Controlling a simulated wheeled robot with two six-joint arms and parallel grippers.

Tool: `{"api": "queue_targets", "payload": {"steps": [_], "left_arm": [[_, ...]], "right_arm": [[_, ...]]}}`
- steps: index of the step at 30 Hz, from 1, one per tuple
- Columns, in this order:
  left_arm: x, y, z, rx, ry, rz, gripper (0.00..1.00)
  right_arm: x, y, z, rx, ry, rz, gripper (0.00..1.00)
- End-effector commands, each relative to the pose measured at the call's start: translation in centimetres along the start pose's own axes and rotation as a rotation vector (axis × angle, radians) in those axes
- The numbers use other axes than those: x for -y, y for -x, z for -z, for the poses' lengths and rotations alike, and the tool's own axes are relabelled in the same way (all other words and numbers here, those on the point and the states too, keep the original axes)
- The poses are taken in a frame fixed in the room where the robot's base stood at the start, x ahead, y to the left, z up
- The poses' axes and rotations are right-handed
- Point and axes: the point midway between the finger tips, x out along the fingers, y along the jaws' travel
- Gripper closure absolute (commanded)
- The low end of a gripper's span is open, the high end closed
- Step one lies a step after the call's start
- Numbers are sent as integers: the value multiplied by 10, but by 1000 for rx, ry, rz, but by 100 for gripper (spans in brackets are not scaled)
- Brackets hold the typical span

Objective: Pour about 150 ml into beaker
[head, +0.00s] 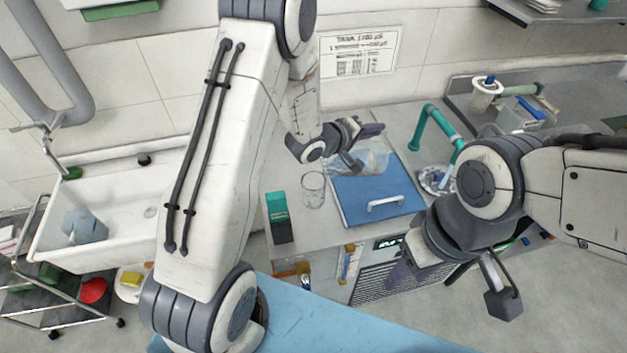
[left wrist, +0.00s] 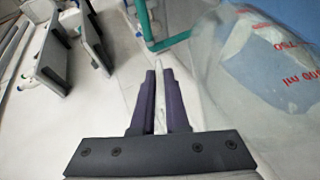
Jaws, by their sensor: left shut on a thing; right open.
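A clear glass beaker (head: 313,190) stands upright on the counter, left of the blue lid. My left gripper (head: 372,131) is shut on a clear vessel (head: 372,161) and holds it in front of the wall, over the blue lid in the head view. In the left wrist view, the closed fingers (left wrist: 160,75) grip a thin clear part of the vessel (left wrist: 215,85), which carries red volume marks. I cannot tell its liquid level or exact tilt. My right gripper (head: 402,268) is open and empty, low in front of the cabinet.
A blue lid (head: 350,207) with a white handle covers the unit right of the beaker. A green-topped dark box (head: 278,220) stands left of the beaker. A teal tap (head: 436,125) rises at the right. A white sink (head: 115,200) lies at the left.

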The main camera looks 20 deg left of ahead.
Motion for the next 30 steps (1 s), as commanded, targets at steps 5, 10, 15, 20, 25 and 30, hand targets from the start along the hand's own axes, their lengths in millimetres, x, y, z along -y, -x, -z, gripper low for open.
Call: {"api": "queue_targets", "payload": {"steps": [5, 10, 15, 20, 25, 30], "left_arm": [[-1, 0, 1, -1, 0, -4, 100], [-2, 1, 2, -2, 4, -14, 100], [-3, 2, 3, -1, 9, -25, 100], [-4, 3, 4, 0, 14, -41, 100], [-7, 4, 3, 3, 19, -59, 100], [-9, 5, 1, 7, 26, -80, 100]], "right_arm": [[0, 0, 0, 0, 0, 0, 50], [0, -2, 0, 0, 0, 0, 50], [0, -4, 0, 0, 0, 0, 50], [0, -5, 0, 0, 0, 0, 50], [0, -7, 0, 0, 0, 0, 50], [-1, -9, 0, 0, 0, 0, 50]]}}
